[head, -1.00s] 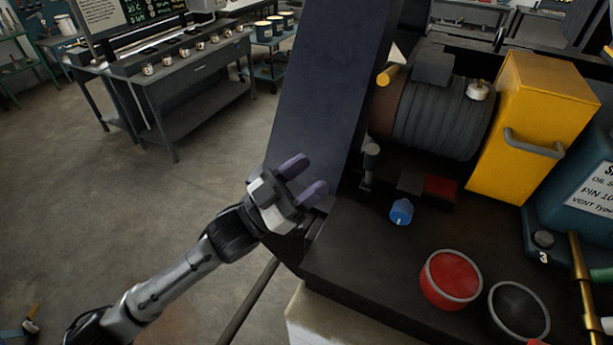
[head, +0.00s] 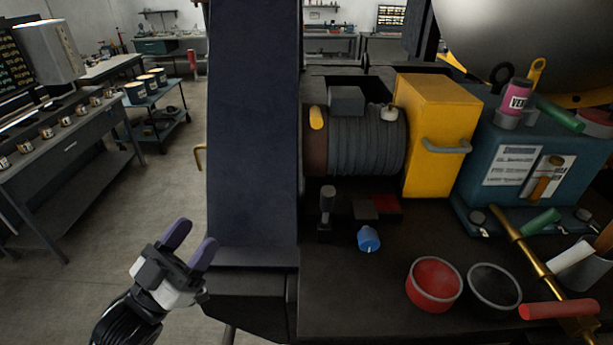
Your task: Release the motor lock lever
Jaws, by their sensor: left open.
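A ribbed dark grey motor (head: 365,142) stands on the black bench top, with a yellow peg (head: 317,118) on its left end. In front of it a short upright lever with a dark grey knob (head: 327,192) rises from a black base; it looks like the lock lever, though no label shows. A small red block (head: 385,204) and a dark block (head: 363,210) lie to its right. My left gripper (head: 197,238) is open and empty, with its purple fingers pointing up, left of the lever and apart from it. My right gripper is not in view.
A tall dark sloping panel (head: 252,130) stands between my left gripper and the motor. A yellow box (head: 432,150), blue knob (head: 368,239), red bowl (head: 433,285) and black bowl (head: 494,290) are on the right. Open floor lies on the left.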

